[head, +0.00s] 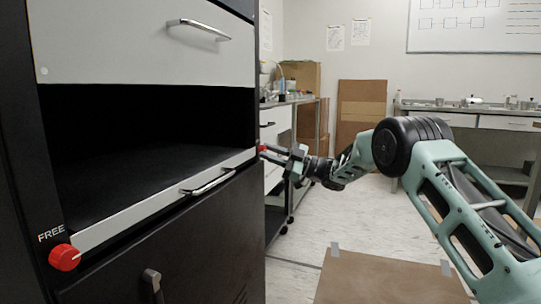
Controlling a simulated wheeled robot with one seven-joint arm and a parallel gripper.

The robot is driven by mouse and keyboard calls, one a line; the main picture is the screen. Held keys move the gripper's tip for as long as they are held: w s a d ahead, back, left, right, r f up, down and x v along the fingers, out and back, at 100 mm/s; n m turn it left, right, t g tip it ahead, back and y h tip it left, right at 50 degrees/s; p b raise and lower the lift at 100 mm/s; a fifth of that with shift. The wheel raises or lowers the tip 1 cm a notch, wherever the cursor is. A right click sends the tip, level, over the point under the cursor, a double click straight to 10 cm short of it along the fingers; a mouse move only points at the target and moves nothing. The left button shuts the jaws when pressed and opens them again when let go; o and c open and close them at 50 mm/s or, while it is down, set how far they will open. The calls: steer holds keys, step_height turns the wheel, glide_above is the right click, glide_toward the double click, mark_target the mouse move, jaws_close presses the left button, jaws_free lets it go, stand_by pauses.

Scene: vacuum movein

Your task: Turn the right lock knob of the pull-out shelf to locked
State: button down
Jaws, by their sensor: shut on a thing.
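The pull-out shelf (150,206) is a black surface with a light grey front edge and a metal handle (208,181), set in a dark cabinet. The right lock knob (262,148) shows only as a small bit of red at the right end of the shelf front. My gripper (267,152) reaches it from the right and is shut on it. The fingers hide most of this knob, so its pointer and any label cannot be read. The left lock knob (64,257) is red and round, with a white mark, below the word FREE.
A closed grey drawer (150,40) with a handle is above the shelf opening. A black door (165,250) with a dark latch is below. A side bench (290,110) stands behind my gripper. A brown mat (385,282) lies on the open floor.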

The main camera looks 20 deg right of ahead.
stand_by(0.4)
steer(key=c, duration=1.5)
jaws_free()
steer(key=shift+d, duration=0.15)
steer(key=p+v, duration=0.4)
steer(key=v, duration=1.3)
steer(key=shift+d, duration=0.15)
